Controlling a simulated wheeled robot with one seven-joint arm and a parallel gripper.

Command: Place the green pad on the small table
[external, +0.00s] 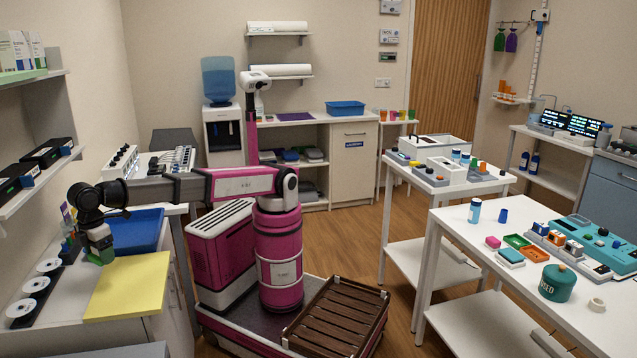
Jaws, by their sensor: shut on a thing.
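My gripper (100,249) is at the left, low over the left counter, between the blue tray and the yellow sheet. It is shut on a small green thing, seemingly the green pad (104,258), which shows below the fingers. The fingers hide part of it, and I cannot tell whether it touches the counter. A smaller white table (396,176) stands in the middle right, with devices and small bottles on it. A narrow stand (384,137) with coloured cups is at the back. I cannot tell which of these is the small table.
The yellow sheet (127,287), blue tray (142,232) and a black strip with white discs (36,285) lie around my gripper. Shelves (42,179) with black boxes overhang at the left. The right table (470,245) is crowded. Wooden floor (345,235) is open in the middle.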

